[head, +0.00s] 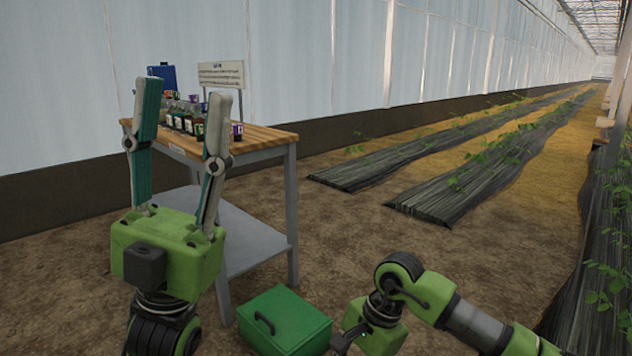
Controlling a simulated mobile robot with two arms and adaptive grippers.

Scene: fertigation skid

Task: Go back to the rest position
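My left gripper (183,122) is raised upright at the left of the head view, in front of the table. Its two fingers stand wide apart and nothing shows between them but the table behind. My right gripper (366,328) is low at the bottom of the view, right of the green box. Its body and wrist show, but its fingers are mostly hidden or too small to read.
A wooden-topped table (264,138) on grey legs holds several small bottles (188,118), a blue item (163,76) and a sign (221,74). A green box (284,322) with a handle sits on the soil. Covered plant beds (450,190) run right; bare soil lies between.

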